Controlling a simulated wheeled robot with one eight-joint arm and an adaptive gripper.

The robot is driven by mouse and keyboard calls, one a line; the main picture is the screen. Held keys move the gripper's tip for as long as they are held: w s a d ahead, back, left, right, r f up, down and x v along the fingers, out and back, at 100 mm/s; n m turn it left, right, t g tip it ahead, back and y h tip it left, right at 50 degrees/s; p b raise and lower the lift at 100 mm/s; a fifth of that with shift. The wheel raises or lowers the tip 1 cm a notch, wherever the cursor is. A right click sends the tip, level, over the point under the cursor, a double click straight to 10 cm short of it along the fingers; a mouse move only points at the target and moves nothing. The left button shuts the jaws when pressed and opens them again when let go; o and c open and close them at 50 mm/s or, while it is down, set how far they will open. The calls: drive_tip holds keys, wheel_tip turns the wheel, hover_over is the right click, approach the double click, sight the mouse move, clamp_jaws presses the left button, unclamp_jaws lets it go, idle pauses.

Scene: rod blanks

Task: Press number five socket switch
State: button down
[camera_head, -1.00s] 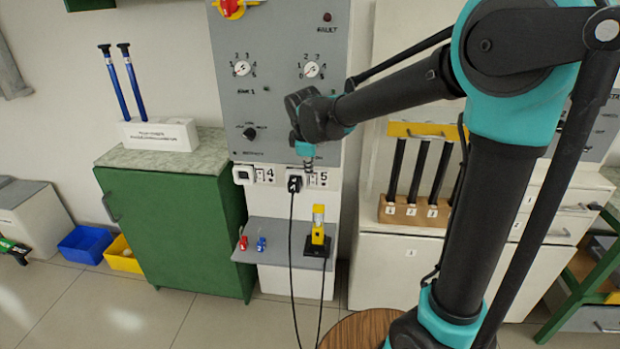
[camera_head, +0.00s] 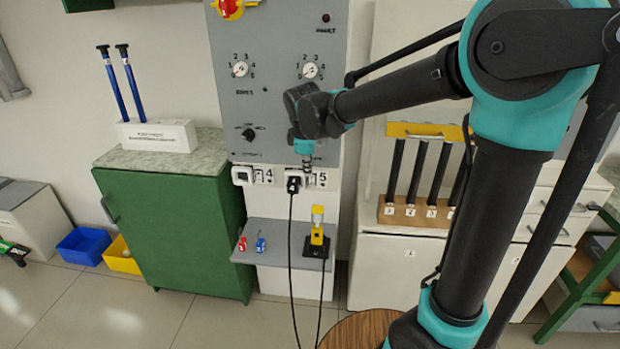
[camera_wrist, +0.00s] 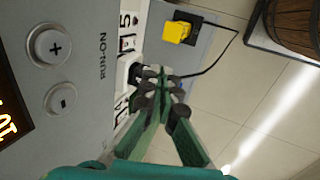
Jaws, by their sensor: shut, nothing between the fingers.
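The number five socket (camera_head: 294,184) is on the white strip below the grey panel, with a black plug and cable in it. The small number five switch (camera_head: 310,180) sits between that socket and the "5" label (camera_head: 322,180). In the wrist view the switch (camera_wrist: 127,44) shows beside the "5", above the plugged socket (camera_wrist: 124,76). My gripper (camera_head: 307,163) is shut and empty, pointing down just above the switch in the head view. In the wrist view my gripper (camera_wrist: 161,78) overlaps the plug area. I cannot tell whether it touches anything.
The number four socket (camera_head: 242,175) is to the left. A grey shelf (camera_head: 275,236) below holds a yellow-and-black device (camera_head: 317,232) and small red and blue items. The black cable (camera_head: 291,245) hangs in front of the shelf. A green cabinet (camera_head: 175,230) stands left.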

sight(311, 181)
drive_tip(key=w+x, duration=0.1)
drive_tip(key=x, duration=0.6)
drive_tip(key=w+r+x, duration=0.1)
drive_tip(key=x, duration=0.3)
drive_tip(key=shift+w+f, duration=0.15)
drive_tip(key=shift+w, duration=0.7)
drive_tip(key=shift+d+f, duration=0.1)
drive_tip(key=shift+w+f, duration=0.2)
drive_tip(key=shift+w, duration=0.1)
drive_tip(key=shift+r, duration=0.2)
drive_tip(key=shift+w+r, duration=0.1)
drive_tip(key=shift+r, duration=0.6)
